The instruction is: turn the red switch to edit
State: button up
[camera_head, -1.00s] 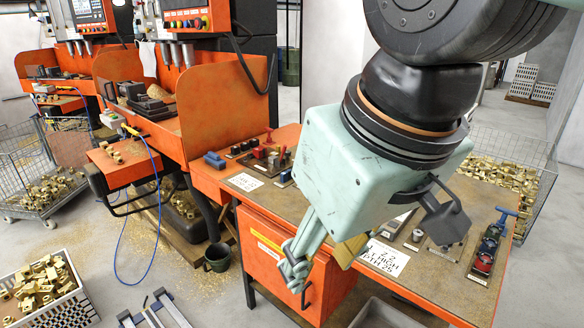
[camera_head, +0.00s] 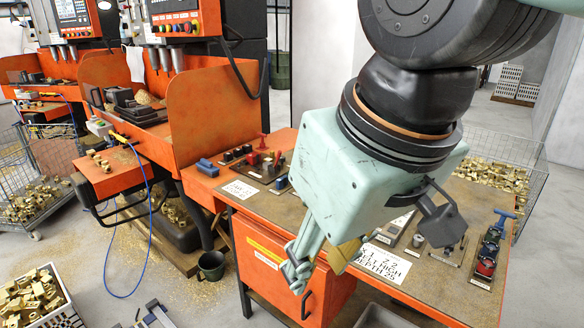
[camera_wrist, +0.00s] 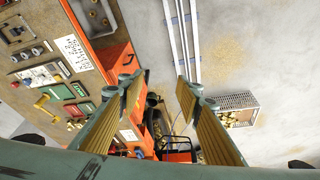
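Several red parts show on the orange bench (camera_head: 340,205) in the head view; I cannot tell which is the red switch. One upright red knob (camera_head: 264,143) is at the bench's back left. Another red part (camera_head: 485,268) is in a dark block at the right end. No "edit" mark is readable. My gripper (camera_head: 318,265) hangs in front of the bench's front edge, clear of both red parts, and hides part of the bench. In the wrist view, its fingers (camera_wrist: 160,88) are spread with nothing between them.
A white lettered card (camera_head: 385,263) lies on the bench. In the wrist view, small panels (camera_wrist: 60,90) line the left side. An orange drawer cabinet (camera_head: 270,255) stands under the bench. A crate of brass parts (camera_head: 40,300) is on the floor at lower left.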

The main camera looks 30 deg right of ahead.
jog(key=w+d+r+g+p, duration=0.1)
jog(key=w+d+r+p, duration=0.3)
jog(key=w, duration=0.5)
jog(key=w+d+r+p, duration=0.2)
jog(key=w+d+r, duration=0.35)
jog(key=w, duration=0.25)
jog(key=w+d+g+p, duration=0.1)
jog(key=w+d+p, duration=0.4)
jog(key=w+d, duration=1.05)
jog(key=w+d+f+g+p, duration=0.1)
jog(key=w+d+f+p, duration=0.2)
jog(key=d, duration=0.8)
jog(key=w+d+f+p, duration=0.2)
jog(key=d+f, duration=0.2)
jog(key=d, duration=0.7)
jog(key=s+d+f+p, duration=0.2)
jog(key=d+f, duration=0.5)
jog(key=d, duration=0.4)
jog(key=s+d+f+g+p, duration=0.1)
jog(key=s+d+f+p, duration=0.1)
jog(key=d+f, duration=0.5)
jog(key=shift+d+m+p, duration=0.4)
jog(key=shift+d+p, duration=0.1)
jog(key=shift+d, duration=1.4)
jog(key=shift+s, duration=0.1)
jog(key=shift+f+p, duration=0.4)
jog(key=shift+f, duration=6.4)
